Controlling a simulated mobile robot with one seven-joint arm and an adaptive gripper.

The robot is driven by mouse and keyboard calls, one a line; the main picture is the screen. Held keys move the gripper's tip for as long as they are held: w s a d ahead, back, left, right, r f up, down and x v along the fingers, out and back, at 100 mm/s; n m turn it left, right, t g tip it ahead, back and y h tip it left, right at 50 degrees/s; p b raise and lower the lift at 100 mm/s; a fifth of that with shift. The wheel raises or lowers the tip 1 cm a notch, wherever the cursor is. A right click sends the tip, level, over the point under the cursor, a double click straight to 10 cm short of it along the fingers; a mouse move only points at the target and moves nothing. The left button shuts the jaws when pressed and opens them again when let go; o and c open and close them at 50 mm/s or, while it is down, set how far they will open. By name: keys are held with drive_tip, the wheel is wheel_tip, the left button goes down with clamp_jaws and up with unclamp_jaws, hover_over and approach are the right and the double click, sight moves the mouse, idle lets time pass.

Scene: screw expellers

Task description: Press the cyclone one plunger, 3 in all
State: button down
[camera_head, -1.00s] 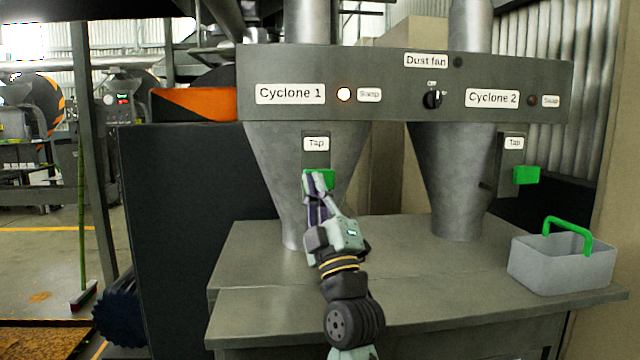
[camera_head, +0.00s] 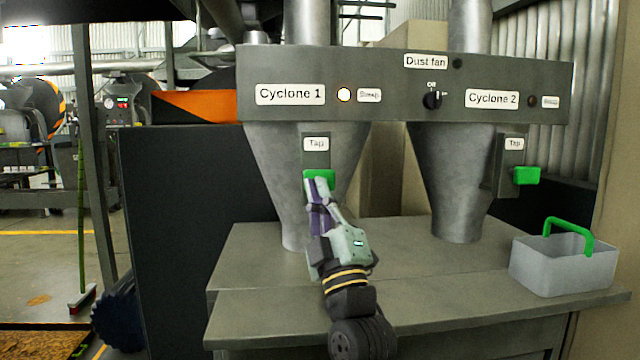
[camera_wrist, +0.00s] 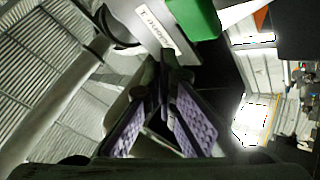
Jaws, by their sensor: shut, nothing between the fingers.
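The cyclone one plunger is a green block (camera_head: 321,175) on a grey plate under a "Tap" label, on the front of the Cyclone 1 cone (camera_head: 270,165). My gripper (camera_head: 316,184) is shut and empty, its fingertips just below and in front of this plunger, overlapping its lower part in the head view. I cannot tell whether they touch. In the wrist view, a green block (camera_wrist: 194,16) shows above the closed fingertips (camera_wrist: 168,66), with a gap visible between. The Cyclone 1 lamp (camera_head: 344,95) is lit.
The Cyclone 2 cone (camera_head: 457,190) stands to the right, with its own green plunger (camera_head: 526,175) and an unlit lamp (camera_head: 532,101). A grey bin with a green handle (camera_head: 562,270) sits on the bench (camera_head: 440,290) at right. The bench between is clear.

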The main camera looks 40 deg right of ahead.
drive_tip(key=shift+s+a, duration=0.3)
drive_tip(key=shift+s, duration=0.2)
drive_tip(key=shift+s+a, duration=0.25)
drive_tip(key=shift+s, duration=0.25)
